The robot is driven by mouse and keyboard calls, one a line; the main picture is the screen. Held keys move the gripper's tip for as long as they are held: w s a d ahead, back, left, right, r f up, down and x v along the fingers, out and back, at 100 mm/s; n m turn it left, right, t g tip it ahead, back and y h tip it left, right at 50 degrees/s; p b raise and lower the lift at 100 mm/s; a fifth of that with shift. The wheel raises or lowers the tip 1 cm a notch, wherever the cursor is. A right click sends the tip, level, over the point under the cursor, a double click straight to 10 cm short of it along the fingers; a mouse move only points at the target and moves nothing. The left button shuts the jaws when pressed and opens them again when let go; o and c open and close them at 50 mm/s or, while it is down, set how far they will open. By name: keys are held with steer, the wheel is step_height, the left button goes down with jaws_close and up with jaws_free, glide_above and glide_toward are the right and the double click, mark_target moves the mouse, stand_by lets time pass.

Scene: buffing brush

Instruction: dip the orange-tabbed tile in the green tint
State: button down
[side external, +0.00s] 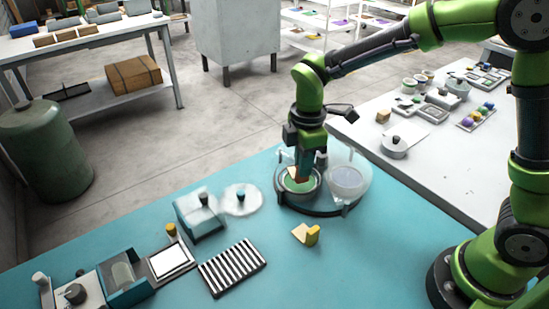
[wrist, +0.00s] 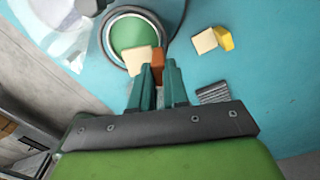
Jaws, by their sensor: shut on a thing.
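My gripper (wrist: 160,78) is shut on the orange-tabbed tile, gripping its orange tab (wrist: 158,60). The pale cream face of the tile (wrist: 139,61) overlaps the near rim of the green tint pot (wrist: 130,34) in the wrist view. In the side view my gripper (side external: 302,177) points down over the green tint (side external: 301,187), with part of the tile showing at the pot. I cannot tell whether the tile's lower edge touches the tint. The pot is round with a grey rim and sits in a dark stand.
A second pot with bluish-grey contents (side external: 347,178) stands right of the green one, with clear curved shields around it. A yellow-tabbed tile (side external: 306,235) lies on the teal table in front. A striped rack (side external: 232,267) and a lidded box (side external: 201,213) are to the left.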

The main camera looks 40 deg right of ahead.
steer(key=shift+w+d+r, duration=0.65)
steer(key=shift+w+d, duration=0.25)
steer(key=shift+d, duration=0.1)
steer(key=shift+a, duration=0.1)
steer(key=shift+s+f, duration=0.1)
steer(key=shift+f, duration=1.55)
steer(key=shift+f, duration=1.85)
steer(key=shift+r, duration=0.1)
stand_by(1.1)
steer(key=shift+r, duration=1.7)
